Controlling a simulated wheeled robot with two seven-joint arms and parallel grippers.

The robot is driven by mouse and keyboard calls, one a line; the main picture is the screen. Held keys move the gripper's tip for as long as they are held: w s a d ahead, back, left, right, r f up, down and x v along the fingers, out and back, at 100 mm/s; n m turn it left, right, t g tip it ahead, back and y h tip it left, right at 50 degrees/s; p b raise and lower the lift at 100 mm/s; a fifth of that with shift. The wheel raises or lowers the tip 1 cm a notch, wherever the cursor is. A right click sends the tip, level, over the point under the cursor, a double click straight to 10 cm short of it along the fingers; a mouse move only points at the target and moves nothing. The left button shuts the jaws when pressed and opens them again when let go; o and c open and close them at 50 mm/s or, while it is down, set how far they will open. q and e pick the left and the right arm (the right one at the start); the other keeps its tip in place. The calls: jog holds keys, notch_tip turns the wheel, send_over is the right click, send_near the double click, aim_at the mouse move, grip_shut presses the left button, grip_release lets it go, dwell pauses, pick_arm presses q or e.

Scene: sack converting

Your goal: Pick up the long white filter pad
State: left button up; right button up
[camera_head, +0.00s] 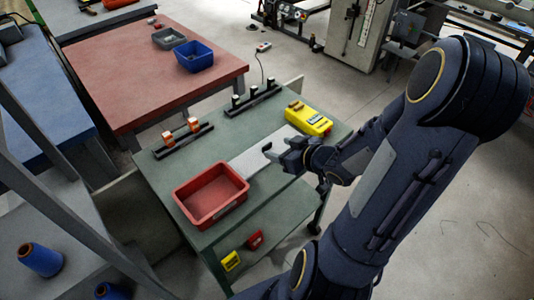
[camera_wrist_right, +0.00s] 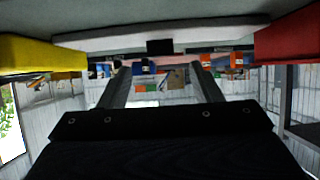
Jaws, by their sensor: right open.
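The long white filter pad (camera_head: 246,162) lies flat on the green table (camera_head: 167,176), between the red bin and the yellow device. My right gripper (camera_head: 268,152) is open over the pad's right side in the head view and hides part of it. In the right wrist view the pad's pale edge (camera_wrist_right: 215,34) runs across the top, beyond my spread, empty fingers (camera_wrist_right: 161,72). A small dark block (camera_wrist_right: 160,47) shows at the middle of that edge. I cannot tell whether the fingers touch the pad. My left gripper is not in view.
The red bin (camera_head: 212,219) stands at the front of the table. The yellow device (camera_head: 309,121) is at the back right. Two black racks, one with orange pieces (camera_head: 194,125), line the far side. A red-topped table (camera_head: 150,72) with a blue bin (camera_head: 195,56) stands behind.

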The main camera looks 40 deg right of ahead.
aim_at(267, 145)
jog(key=shift+w+f, duration=0.35)
jog(key=shift+w, duration=0.05)
jog(key=b+x, duration=0.1)
jog(key=x, duration=0.2)
jog(key=shift+w+a+f, duration=0.15)
jog(key=shift+w, duration=0.2)
jog(key=shift+w+b, duration=0.25)
jog(key=shift+b, duration=0.05)
jog(key=c, duration=1.1)
jog(key=shift+o, duration=0.2)
